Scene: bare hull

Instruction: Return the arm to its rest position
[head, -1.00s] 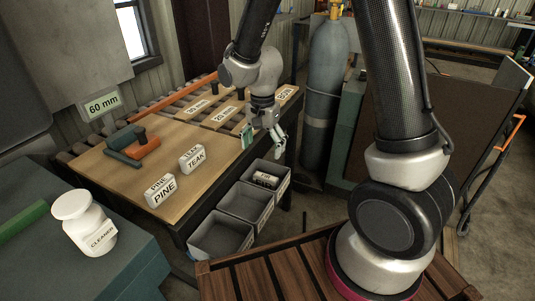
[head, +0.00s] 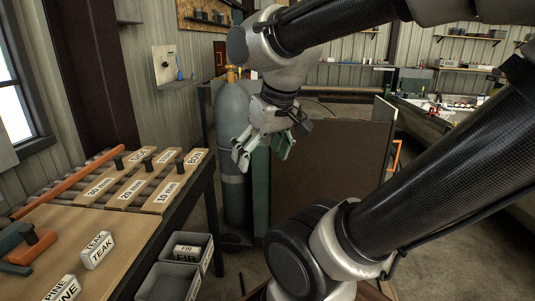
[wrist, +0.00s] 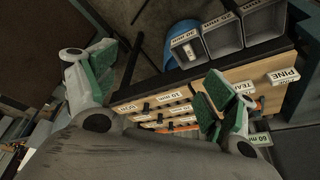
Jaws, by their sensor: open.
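My gripper (head: 262,148) hangs open and empty in the head view, in front of the grey gas cylinder (head: 232,150) and the dark brown panel. Its green-padded fingers stand wide apart in the wrist view (wrist: 150,95), with nothing between them. My arm is bent, its forearm running to the upper right of the head view. The workbench (head: 120,228) is to the left, apart from my gripper.
The bench carries a TEAK block (head: 97,251), a PINE block (head: 62,289) and thickness boards (head: 130,190). Grey bins (head: 165,283) stand by its right edge, one holding a FIR block (head: 187,252). A brown panel (head: 330,170) stands behind my arm.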

